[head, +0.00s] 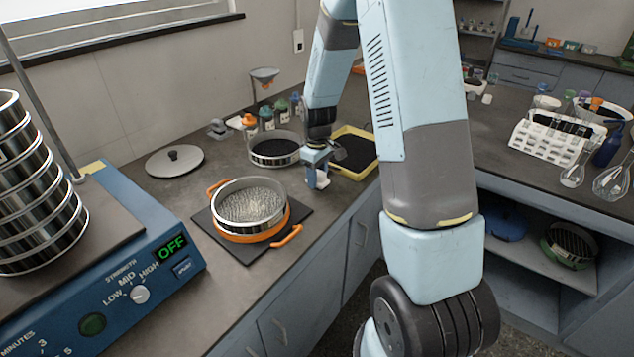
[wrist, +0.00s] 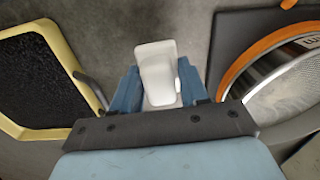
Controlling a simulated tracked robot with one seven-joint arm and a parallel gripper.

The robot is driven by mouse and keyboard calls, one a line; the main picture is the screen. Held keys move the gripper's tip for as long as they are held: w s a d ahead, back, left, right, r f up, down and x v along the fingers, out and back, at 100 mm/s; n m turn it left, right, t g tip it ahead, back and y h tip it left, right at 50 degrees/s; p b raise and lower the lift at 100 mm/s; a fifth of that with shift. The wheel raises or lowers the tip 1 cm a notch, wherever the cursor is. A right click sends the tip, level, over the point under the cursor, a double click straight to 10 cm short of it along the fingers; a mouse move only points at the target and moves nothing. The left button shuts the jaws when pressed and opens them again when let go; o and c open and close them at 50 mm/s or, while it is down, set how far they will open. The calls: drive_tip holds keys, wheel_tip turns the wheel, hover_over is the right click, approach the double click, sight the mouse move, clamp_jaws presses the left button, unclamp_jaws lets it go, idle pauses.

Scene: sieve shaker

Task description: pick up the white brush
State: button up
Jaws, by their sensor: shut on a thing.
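The white brush (wrist: 155,62) is between the blue fingers of my gripper (wrist: 159,88) in the wrist view. The jaws are shut on it, one finger on each side. In the head view my gripper (head: 317,163) points down over the grey bench, and a small white part of the brush (head: 322,181) shows below the fingers. The bristles cannot be made out. I cannot tell whether the brush touches the bench.
A yellow-rimmed tray of black material (head: 374,168) lies close on the right. A sieve in an orange holder (head: 290,217) stands on a dark mat at front left. Another sieve (head: 275,161) stands behind. The blue shaker (head: 150,268) is at far left.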

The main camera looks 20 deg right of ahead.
drive_tip(key=s+r, duration=1)
drive_tip(key=s, duration=0.4)
drive_tip(key=shift+r, duration=0.3)
